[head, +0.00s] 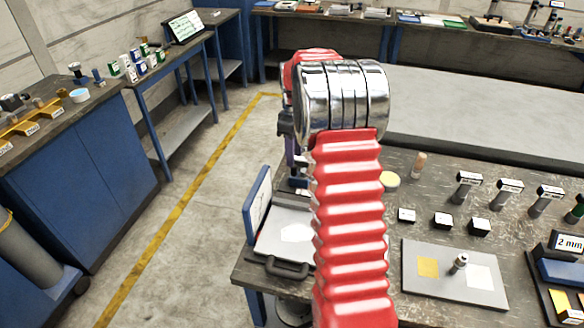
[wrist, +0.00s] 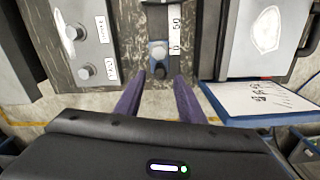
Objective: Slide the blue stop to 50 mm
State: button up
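The blue stop (wrist: 158,48) shows in the wrist view, a small blue-grey block with a dark round knob (wrist: 160,71) on its near side. It sits beside a white scale strip (wrist: 175,30) marked 50. My gripper (wrist: 160,76) has two purple fingers, apart, with the knob between or just beyond their tips. I cannot tell whether either finger touches it. In the head view my red arm hides the stop and scale; only a bit of my gripper's purple finger (head: 291,152) shows left of the arm.
A grey plate (wrist: 88,18) with two knobs and labels lies left of the stop in the wrist view. An open case (wrist: 240,45) lies to the right, its lid (wrist: 262,100) bearing a paper. In the head view, a grey board (head: 455,285) and several small tools occupy the bench's right.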

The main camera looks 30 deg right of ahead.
aim_at(300, 176)
notch_tip(300, 176, down, 6)
jog(key=shift+r, duration=0.1)
jog(key=shift+c, duration=0.6)
grip_shut()
